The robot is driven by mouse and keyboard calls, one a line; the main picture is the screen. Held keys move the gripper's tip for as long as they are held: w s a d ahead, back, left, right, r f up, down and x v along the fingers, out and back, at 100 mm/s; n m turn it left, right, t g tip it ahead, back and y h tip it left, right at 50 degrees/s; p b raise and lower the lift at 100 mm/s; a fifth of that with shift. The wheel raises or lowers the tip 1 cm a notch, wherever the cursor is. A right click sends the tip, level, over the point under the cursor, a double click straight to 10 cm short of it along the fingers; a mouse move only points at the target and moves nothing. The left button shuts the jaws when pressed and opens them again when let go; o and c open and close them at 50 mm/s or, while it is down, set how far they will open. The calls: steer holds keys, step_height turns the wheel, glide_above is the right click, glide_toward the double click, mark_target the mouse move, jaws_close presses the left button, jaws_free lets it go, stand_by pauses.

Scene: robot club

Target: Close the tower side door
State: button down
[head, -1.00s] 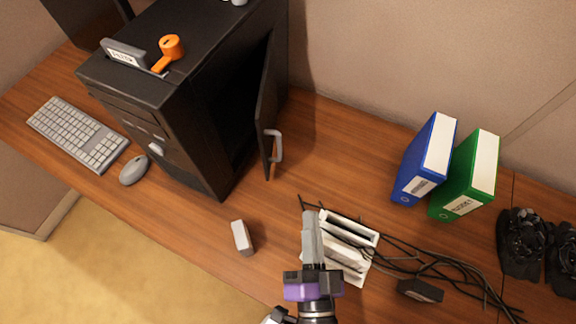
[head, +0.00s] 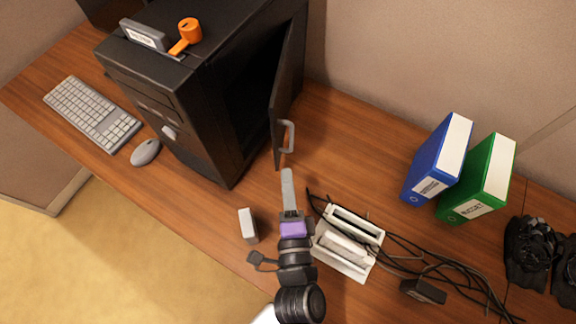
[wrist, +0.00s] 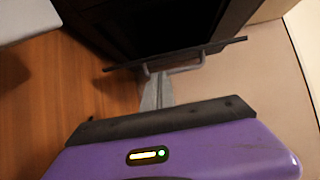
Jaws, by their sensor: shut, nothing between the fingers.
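The black computer tower (head: 190,90) stands on the desk at the upper left in the head view. Its side door (head: 290,80) is swung open on the right side, with the dark inside showing. A grey bar handle (head: 288,136) sits on the door's outer face. My gripper (head: 287,172) is shut and empty, just in front of the handle and below the door's lower free corner. In the wrist view the fingers (wrist: 157,92) point at the handle (wrist: 185,66) and the door edge (wrist: 175,53); whether they touch cannot be told.
A small white box (head: 248,225) stands left of my gripper. A white tray (head: 347,245) and black cables (head: 425,262) lie to its right. Blue (head: 438,160) and green (head: 478,180) binders stand farther right. Bare desk lies between door and binders.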

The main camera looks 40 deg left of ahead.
mark_target(279, 141)
steer(key=b+x, duration=0.1)
steer(key=x, duration=0.4)
steer(key=shift+w+a, duration=0.2)
steer(key=shift+a, duration=0.05)
steer(key=shift+s+a+f+b, duration=0.25)
steer(key=shift+a+b, duration=0.15)
steer(key=shift+b, duration=0.35)
steer(key=s+a+b, duration=0.3)
steer(key=a+b, duration=0.2)
steer(key=b, duration=0.5)
steer(key=shift+s+a+r, duration=0.2)
steer(key=shift+r, duration=0.05)
steer(key=shift+s+d, duration=0.1)
